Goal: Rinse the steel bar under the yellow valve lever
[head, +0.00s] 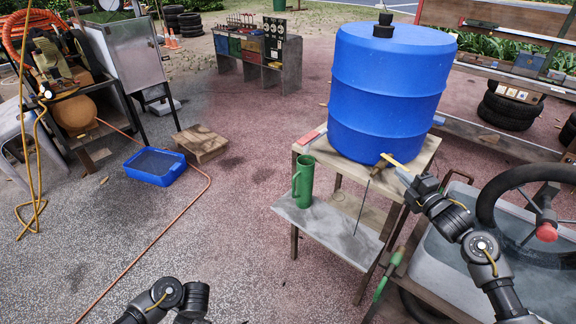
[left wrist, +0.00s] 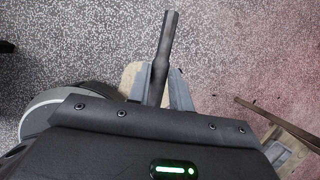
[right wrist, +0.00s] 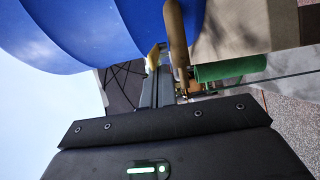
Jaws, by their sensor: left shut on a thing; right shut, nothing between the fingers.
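The blue barrel (head: 385,90) stands on a wooden stand, with the yellow valve lever (head: 395,162) low on its front. The lever's yellow end also shows in the right wrist view (right wrist: 153,57). My right gripper (head: 405,176) is shut and empty, its fingertips close beside the lever; I cannot tell whether they touch. A thin dark line (head: 361,208) runs down from the valve toward the lower shelf, perhaps a water stream. My left gripper (left wrist: 160,85) is shut on the dark steel bar (left wrist: 166,42), which points away over the gravel. The bar is not visible in the head view.
A green jug (head: 303,182) stands on the stand's grey lower shelf (head: 330,228). A grey tub (head: 450,265) and a black steering wheel (head: 520,205) crowd the right. A blue tray (head: 155,166) and an orange hose (head: 150,245) lie on the open ground at left.

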